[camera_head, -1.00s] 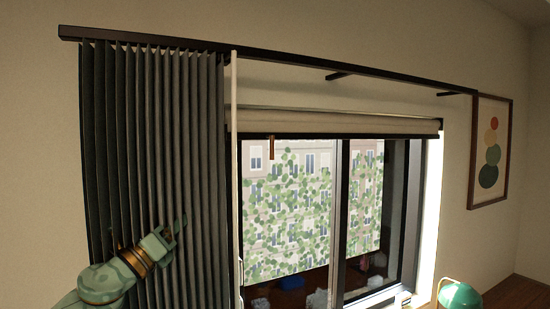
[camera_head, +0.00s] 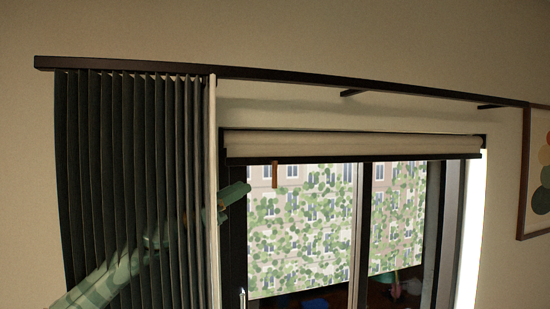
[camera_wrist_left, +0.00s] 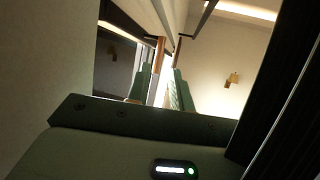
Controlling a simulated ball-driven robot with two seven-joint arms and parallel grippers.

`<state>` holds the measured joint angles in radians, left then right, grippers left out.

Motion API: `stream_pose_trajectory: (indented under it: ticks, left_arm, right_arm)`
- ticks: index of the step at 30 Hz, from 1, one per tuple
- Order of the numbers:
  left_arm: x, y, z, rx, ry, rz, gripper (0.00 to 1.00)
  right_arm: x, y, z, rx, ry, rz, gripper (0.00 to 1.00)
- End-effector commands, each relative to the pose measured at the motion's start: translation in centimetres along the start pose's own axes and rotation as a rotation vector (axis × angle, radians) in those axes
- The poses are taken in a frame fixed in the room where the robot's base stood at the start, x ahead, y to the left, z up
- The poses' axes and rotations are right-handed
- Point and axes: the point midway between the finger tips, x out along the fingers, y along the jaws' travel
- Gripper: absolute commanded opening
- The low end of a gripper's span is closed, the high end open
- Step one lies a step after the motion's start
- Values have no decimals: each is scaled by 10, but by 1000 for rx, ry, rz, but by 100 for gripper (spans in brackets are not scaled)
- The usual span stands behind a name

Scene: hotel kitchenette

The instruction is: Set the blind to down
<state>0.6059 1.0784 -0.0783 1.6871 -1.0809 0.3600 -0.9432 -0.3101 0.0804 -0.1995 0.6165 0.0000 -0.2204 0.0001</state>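The cream blind (camera_head: 350,143) is rolled up at the top of the window, with a dark bar along its lower edge. A small brown pull tab (camera_head: 275,175) hangs from it near the left end. My left gripper (camera_head: 238,197) is in front of the window's left edge, left of and slightly below the tab, apart from it. In the left wrist view, the gripper's two green fingers (camera_wrist_left: 162,85) are apart with nothing held. A brown upright strip (camera_wrist_left: 160,50), probably the tab, shows beyond the gap between them. My right gripper is in neither view.
A dark pleated curtain (camera_head: 130,190) hangs at the left, around my left arm in the picture. A pale vertical rod (camera_head: 212,190) stands at its right edge. A dark rail (camera_head: 290,76) runs above the window. A framed picture (camera_head: 537,185) hangs at the right.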

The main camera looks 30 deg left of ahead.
Motion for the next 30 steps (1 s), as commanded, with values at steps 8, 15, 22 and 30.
stream_pose_trajectory:
  ticks: [8, 15, 22, 30]
  left_arm:
    - [73, 0, 7, -3, -5, 1, 22]
    - [103, 0, 2, -1, -2, 1, 22]
    - [108, 0, 0, -1, 0, 0, 22]
    - [108, 0, 0, -1, 0, 0, 0]
  right_arm:
    - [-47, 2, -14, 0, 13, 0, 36]
    - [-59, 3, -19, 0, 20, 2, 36]
    - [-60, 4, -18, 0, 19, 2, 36]
    - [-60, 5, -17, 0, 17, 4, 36]
